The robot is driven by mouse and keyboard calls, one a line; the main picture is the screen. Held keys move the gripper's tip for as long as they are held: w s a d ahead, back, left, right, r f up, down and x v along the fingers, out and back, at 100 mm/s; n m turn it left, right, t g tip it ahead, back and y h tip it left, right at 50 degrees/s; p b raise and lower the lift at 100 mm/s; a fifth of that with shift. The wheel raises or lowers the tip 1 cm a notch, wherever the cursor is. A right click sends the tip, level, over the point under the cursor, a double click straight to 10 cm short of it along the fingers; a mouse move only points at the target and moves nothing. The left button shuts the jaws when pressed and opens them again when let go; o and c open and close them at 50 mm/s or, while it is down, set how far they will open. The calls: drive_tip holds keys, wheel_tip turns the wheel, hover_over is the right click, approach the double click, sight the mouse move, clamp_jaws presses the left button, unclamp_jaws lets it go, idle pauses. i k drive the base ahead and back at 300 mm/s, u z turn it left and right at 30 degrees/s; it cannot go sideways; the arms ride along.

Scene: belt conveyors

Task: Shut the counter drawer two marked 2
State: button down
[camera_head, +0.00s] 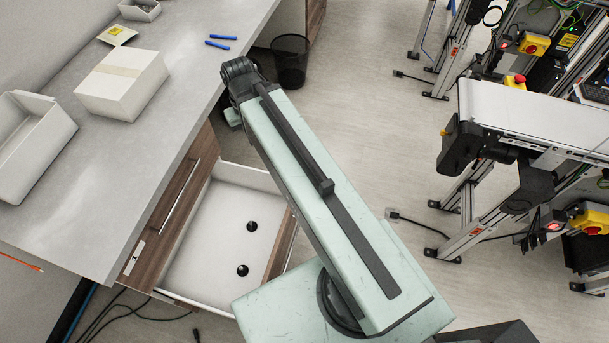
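An open drawer (205,243) is pulled out from under the counter toward the right. Its inside is white and holds two small black knob-like objects (243,270). Its wood-look front (281,243) faces right and is partly covered by my arm. Above it, a closed wood-look drawer front (172,205) has a long handle and a small label, too small to read. I cannot read a number on the open drawer. My pale green arm crosses the picture's middle, over the drawer's right side. My gripper does not show.
The grey counter (95,195) carries a white box (122,80), a grey bin (32,138) and blue pens (220,41). A black waste basket (290,62) stands beyond my arm. A conveyor (535,115) stands at right. Floor between is mostly clear, with some cables.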

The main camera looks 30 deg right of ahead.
sight(200, 269)
drive_tip(key=z, duration=0.95)
drive_tip(key=k, duration=0.6)
drive_tip(key=u, duration=2)
